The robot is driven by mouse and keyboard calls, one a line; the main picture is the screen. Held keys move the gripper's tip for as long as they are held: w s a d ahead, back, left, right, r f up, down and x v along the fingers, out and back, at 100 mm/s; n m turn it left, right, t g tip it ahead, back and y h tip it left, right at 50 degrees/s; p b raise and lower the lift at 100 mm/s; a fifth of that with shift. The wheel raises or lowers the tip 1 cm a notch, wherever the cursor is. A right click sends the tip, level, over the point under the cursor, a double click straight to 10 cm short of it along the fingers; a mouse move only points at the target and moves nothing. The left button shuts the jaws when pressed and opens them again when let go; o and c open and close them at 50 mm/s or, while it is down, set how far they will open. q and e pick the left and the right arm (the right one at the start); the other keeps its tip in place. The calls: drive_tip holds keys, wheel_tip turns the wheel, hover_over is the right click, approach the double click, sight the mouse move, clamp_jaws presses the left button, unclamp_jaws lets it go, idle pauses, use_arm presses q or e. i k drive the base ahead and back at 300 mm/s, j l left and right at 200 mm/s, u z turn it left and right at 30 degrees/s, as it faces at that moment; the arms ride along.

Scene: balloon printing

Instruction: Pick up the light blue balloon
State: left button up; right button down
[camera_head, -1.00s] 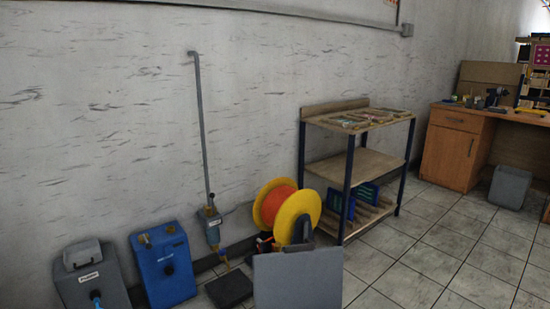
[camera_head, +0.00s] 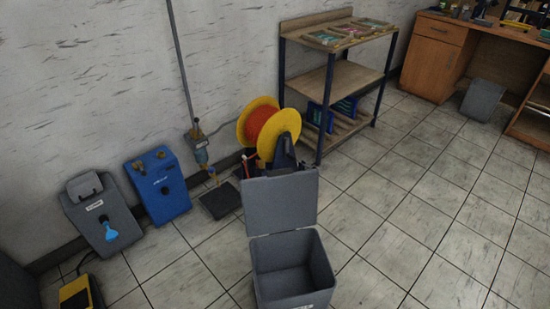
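The light blue balloon (camera_head: 110,234) is small and limp. It sits on the front of the grey machine (camera_head: 101,211) at the lower left, which stands on the floor against the wall. The balloon looks attached to that machine's front; how it is fixed is too small to tell. Neither of my grippers shows in the head view.
A blue machine (camera_head: 159,187) stands right of the grey one. A yellow and orange spool (camera_head: 269,131) and a grey bin with raised lid (camera_head: 281,205) stand in the middle. A shelf (camera_head: 335,78) and desk (camera_head: 437,55) are behind. Floor at right is clear.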

sight(111, 235)
drive_tip(key=u, duration=1.35)
drive_tip(key=i+u, duration=0.1)
drive_tip(key=i, duration=0.45)
drive_tip(key=i+l+u, duration=0.1)
drive_tip(key=i, duration=0.5)
drive_tip(key=i+l+u, duration=0.1)
drive_tip(key=i, duration=0.45)
